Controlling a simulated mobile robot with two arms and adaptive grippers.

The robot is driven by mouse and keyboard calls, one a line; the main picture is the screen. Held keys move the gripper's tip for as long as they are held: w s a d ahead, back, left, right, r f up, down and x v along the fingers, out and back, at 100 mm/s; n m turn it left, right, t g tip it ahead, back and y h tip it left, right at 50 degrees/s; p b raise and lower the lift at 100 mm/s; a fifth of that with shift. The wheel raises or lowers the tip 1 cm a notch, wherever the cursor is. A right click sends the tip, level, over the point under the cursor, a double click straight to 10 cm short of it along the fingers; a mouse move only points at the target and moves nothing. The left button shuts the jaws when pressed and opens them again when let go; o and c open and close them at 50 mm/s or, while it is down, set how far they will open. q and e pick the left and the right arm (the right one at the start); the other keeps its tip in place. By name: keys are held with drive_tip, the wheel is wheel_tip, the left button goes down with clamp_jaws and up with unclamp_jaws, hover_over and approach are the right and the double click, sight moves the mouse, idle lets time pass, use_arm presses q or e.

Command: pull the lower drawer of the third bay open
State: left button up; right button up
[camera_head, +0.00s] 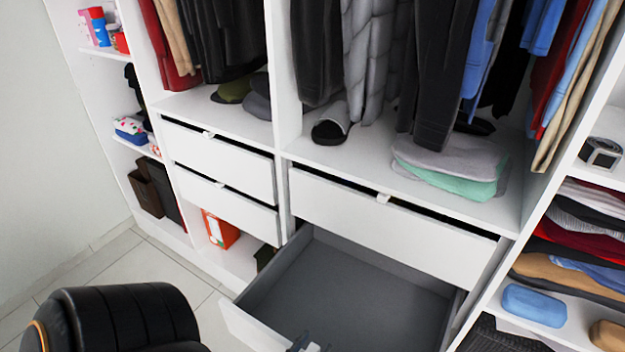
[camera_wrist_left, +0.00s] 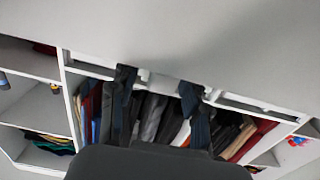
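The lower drawer (camera_head: 345,300) of the third bay is pulled far out, and its grey inside is empty. Its white front panel (camera_head: 245,325) runs off the bottom of the head view. Only the tip of my left gripper (camera_head: 305,344) shows at the bottom edge, at the top of this front by a small pale handle (camera_head: 314,347). In the left wrist view its two dark fingers (camera_wrist_left: 158,82) stand apart, close to a pale panel. Whether they touch the handle is hard to see. My right gripper is not in view.
The upper drawer (camera_head: 390,225) above is nearly shut, with a small white handle. Two drawers (camera_head: 220,163) sit in the bay to its left. Shelves with folded clothes (camera_head: 580,235) stand at right. A black rounded object (camera_head: 125,318) is at lower left; tiled floor (camera_head: 130,262) shows beside it.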

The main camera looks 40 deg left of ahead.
use_arm(q)
drive_tip(key=shift+s, duration=0.2)
drive_tip(key=v, duration=1.1)
drive_tip(key=shift+s, duration=0.3)
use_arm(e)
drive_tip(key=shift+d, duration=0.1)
use_arm(q)
drive_tip(key=shift+f, duration=0.1)
